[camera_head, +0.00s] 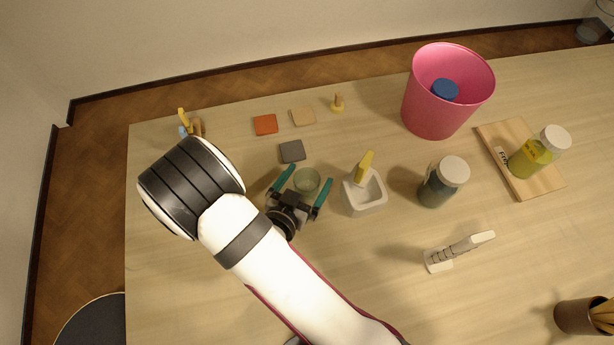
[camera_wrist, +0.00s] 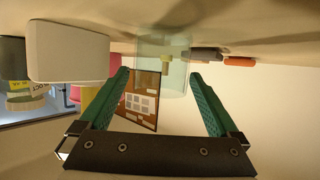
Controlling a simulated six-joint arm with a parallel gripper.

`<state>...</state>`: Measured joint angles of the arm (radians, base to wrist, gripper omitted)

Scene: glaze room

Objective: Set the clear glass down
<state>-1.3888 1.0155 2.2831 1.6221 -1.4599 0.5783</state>
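The clear glass (camera_head: 307,181) is a small, greenish see-through cup on the pale wooden table (camera_head: 200,270). It looks upright and appears to rest on the tabletop. In the wrist view the glass (camera_wrist: 163,72) shows upside down, between the finger ends. My gripper (camera_head: 308,184) has two teal fingers spread wide on either side of the glass. A gap shows between the left finger and the glass; in the head view both fingers look clear of it. The wrist view also shows my gripper (camera_wrist: 160,75) with its fingers apart.
A white holder (camera_head: 366,197) with a yellow piece stands close right of my gripper. A dark tile (camera_head: 292,151), an orange tile (camera_head: 265,125) and a tan tile (camera_head: 303,116) lie beyond. A lidded jar (camera_head: 440,185) and pink bin (camera_head: 432,110) stand further right. The table's left front is clear.

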